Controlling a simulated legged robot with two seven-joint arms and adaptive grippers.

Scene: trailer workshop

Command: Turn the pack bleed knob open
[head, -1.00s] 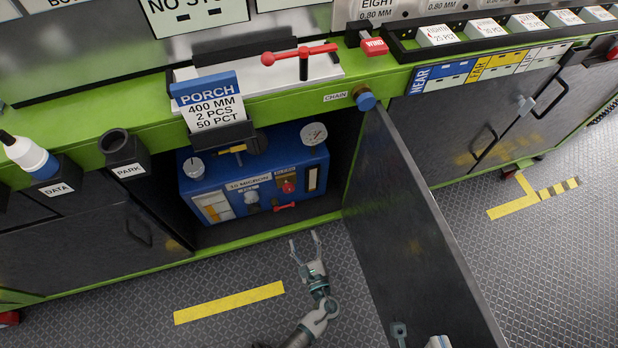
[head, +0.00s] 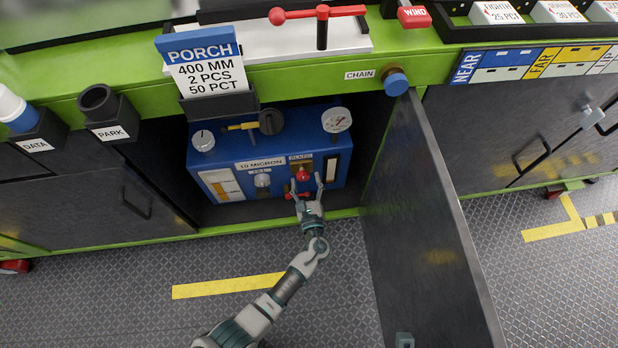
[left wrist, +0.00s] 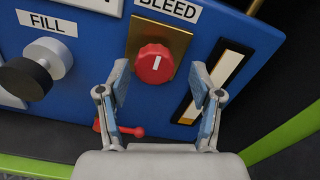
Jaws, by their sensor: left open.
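The blue pack (head: 270,150) stands inside the open cabinet. Its red bleed knob (left wrist: 154,63) sits on a brass plate (left wrist: 175,45) under the BLEED label (left wrist: 168,9), with its white mark close to upright. The knob also shows in the head view (head: 302,174). My left gripper (left wrist: 161,82) is open, its two fingers spread to either side just short of the knob, apart from it. In the head view my left gripper (head: 307,188) reaches in at the cabinet's front edge. My right gripper is not in view.
A grey-and-black FILL knob (left wrist: 35,72) is left of the bleed knob. A small red lever (left wrist: 120,129) is below it, partly behind a finger. A gauge slot (left wrist: 215,80) is at its right. The open cabinet door (head: 425,220) stands close right of my arm.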

